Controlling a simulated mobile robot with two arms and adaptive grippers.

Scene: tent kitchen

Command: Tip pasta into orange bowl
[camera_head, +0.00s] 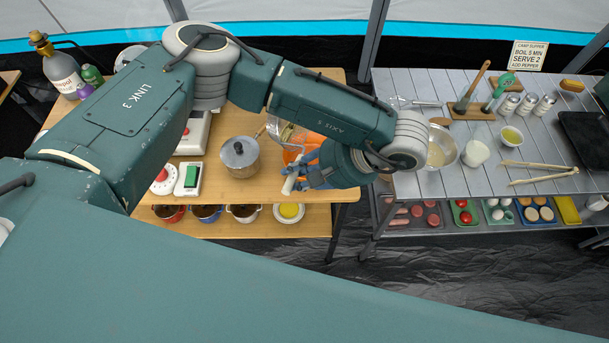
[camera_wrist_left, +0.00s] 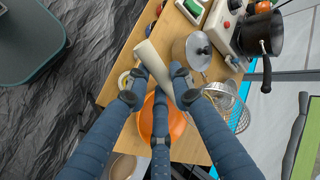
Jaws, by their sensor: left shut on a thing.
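My left gripper (camera_head: 300,176) is shut on a cream cylindrical handle (camera_wrist_left: 155,65). The handle points toward a wire-mesh strainer (camera_wrist_left: 222,95), but the fingers hide where they might join. In the head view the strainer (camera_head: 281,131) sits behind my left forearm, with something pale yellow, perhaps pasta, in it. The orange bowl (camera_wrist_left: 161,118) stands on the wooden table under my fingers, which cover part of it. In the head view the orange bowl (camera_head: 291,155) shows only partly behind the gripper. My right gripper is out of view.
A lidded pot (camera_head: 240,157) stands left of the bowl on the wooden table (camera_head: 225,190). A dark pan (camera_wrist_left: 262,35) sits on the stove. A grey slatted table (camera_head: 430,85) at the right holds a metal bowl (camera_head: 440,150) and tongs (camera_head: 540,174).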

